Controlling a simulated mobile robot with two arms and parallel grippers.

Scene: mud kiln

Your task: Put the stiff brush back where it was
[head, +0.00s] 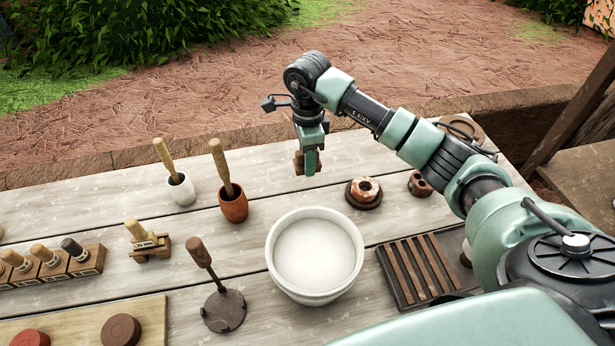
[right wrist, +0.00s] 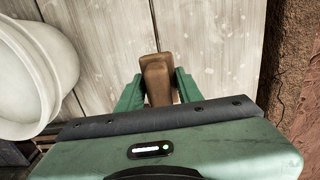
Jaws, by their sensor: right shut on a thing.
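My right gripper (head: 311,165) is shut on a brown wooden piece, which I take to be the stiff brush (head: 298,163). It is held at the far side of the table, behind the white bowl. In the right wrist view the brush (right wrist: 157,75) sits between the two green fingers, over pale planks. Its bristles are hidden, and I cannot tell whether it touches the table. My left gripper is not in view.
The large white bowl (head: 315,255) stands mid-table. A dark slatted rack (head: 418,270) and ring-shaped pieces (head: 364,192) lie to the right. Two cups with wooden tools (head: 233,205), a small wooden stand (head: 150,246) and a stamp-like tool (head: 223,308) are left. Planks around the gripper are clear.

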